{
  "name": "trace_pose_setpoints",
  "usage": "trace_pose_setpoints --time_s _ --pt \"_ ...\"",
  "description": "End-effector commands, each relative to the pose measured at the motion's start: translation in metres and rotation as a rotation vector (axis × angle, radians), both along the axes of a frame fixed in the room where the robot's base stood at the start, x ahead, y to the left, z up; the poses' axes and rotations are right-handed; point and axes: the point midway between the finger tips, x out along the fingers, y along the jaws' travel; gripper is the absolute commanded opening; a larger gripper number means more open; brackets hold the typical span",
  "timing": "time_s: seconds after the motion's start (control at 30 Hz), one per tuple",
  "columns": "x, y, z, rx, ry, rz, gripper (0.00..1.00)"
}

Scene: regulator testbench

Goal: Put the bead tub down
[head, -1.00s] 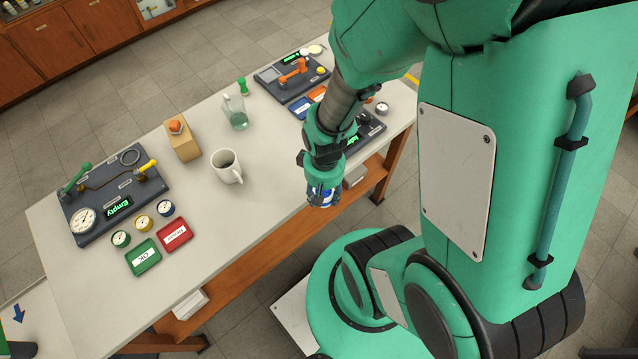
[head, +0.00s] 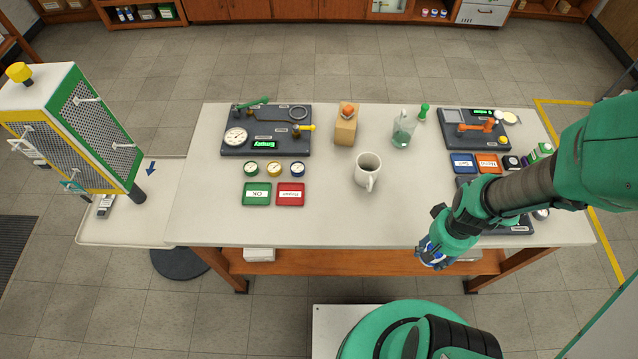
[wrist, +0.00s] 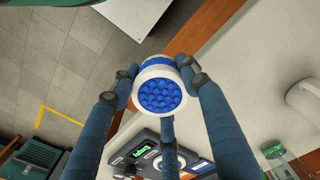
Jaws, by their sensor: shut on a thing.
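The bead tub (wrist: 160,94) is a small white-rimmed tub full of round blue beads. My gripper (wrist: 163,80) is shut on it, with the blue fingers around its sides in the wrist view. In the head view my gripper (head: 436,250) is at the front edge of the workbench (head: 330,225), right of the middle. The tub there (head: 432,256) shows only as a bit of blue and white, mostly hidden by the fingers. In the wrist view the tub is over the bench edge and floor, apart from any surface.
A white mug (head: 367,172) stands mid-bench. Left of it are a gauge panel (head: 265,131), small gauges, a green tray (head: 257,194) and a red tray (head: 290,194). A glass jug (head: 403,132) stands behind. Another panel sits under my arm. The front middle of the bench is clear.

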Motion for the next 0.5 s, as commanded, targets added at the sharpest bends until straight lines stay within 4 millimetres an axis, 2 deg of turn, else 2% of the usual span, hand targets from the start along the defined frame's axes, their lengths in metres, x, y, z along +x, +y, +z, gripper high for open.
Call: trace_pose_setpoints --time_s 0.3,0.5 --pt "0.002 0.001 0.0 0.0 0.0 0.006 0.17" --pt "0.013 0.008 0.0 0.0 0.0 0.046 0.17"
